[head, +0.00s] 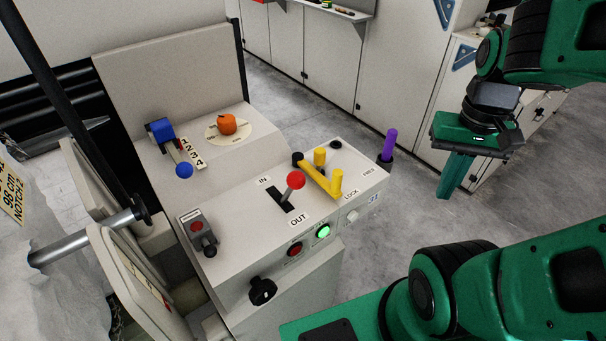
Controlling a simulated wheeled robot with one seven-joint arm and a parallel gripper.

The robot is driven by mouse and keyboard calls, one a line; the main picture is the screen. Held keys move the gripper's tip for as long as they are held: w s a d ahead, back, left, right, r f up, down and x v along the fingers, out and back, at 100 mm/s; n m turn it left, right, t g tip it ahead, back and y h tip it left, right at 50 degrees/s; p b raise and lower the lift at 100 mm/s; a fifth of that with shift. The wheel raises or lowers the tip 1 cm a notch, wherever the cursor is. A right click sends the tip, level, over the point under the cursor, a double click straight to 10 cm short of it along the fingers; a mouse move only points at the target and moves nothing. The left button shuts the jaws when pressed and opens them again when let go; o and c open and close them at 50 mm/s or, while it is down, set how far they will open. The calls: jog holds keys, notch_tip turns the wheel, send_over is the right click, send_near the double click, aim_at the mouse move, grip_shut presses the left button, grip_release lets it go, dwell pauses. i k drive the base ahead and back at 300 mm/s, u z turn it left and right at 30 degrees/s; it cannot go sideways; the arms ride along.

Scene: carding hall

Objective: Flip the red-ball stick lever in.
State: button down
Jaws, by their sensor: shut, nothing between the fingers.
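The red-ball stick lever (295,181) stands in a dark slot on the sloping top of a pale control console (240,205). An IN label (263,181) is at the slot's upper left end and an OUT label (298,219) at its lower right end. The stick leans to the right, its ball above the slot's right side; I cannot tell exactly which end its foot is at. My green gripper (447,196) hangs fingers down to the right of the console, well apart from the lever. Its fingers are together with nothing between them.
A yellow handle (325,176) by the LOCK label stands close right of the lever. A purple upright handle (389,145) is at the console's right edge. Open floor lies right of the console.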

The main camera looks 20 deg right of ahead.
aim_at(297, 180)
jog(key=z, duration=1.15)
jog(key=k, duration=1.7)
jog(key=u, duration=1.1)
jog(key=i, duration=1)
